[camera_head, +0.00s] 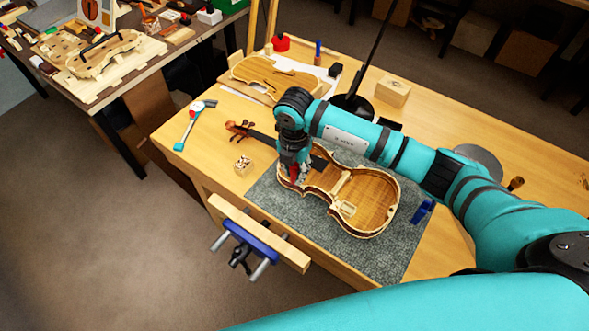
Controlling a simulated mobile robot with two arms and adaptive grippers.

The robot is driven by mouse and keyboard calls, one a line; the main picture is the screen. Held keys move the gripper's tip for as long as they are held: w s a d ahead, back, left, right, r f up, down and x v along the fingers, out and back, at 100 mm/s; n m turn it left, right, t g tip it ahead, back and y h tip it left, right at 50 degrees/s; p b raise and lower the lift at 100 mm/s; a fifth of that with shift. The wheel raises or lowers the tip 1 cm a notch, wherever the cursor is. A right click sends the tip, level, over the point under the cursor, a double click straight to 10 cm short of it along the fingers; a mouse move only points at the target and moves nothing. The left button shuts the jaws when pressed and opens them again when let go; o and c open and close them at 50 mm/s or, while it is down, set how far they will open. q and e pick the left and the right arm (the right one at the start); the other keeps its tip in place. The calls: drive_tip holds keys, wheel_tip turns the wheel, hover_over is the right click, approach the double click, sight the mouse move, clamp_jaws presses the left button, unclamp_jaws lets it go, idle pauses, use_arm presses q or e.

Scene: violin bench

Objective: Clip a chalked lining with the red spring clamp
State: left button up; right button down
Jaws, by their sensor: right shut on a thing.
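An open violin body (377,190) without its top lies on a grey mat (268,205) on the bench, its neck and scroll (240,130) pointing to the upper left. My right gripper (297,173) points down at the upper-left end of the body, over its near rim. It is shut on the red spring clamp (293,171), of which only a small red part shows between the fingers. I cannot tell whether the clamp touches the rim or lining. Chalk marks on the lining are too small to make out. My left gripper is not in view.
A blue clamp (423,211) stands at the body's right end. A violin plate (270,75), a wooden block (394,91) and a lamp base (353,106) stand behind. A vise (250,238) juts from the front edge.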

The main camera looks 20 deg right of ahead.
sight(294, 177)
drive_tip(key=shift+f+b, duration=1.6)
drive_tip(key=shift+f, duration=0.45)
drive_tip(key=c, duration=1.1)
unclamp_jaws()
drive_tip(key=shift+r, duration=0.15)
wheel_tip(294, 177, up, 12)
drive_tip(key=shift+f, duration=0.1)
drive_tip(key=shift+s+f, duration=0.1)
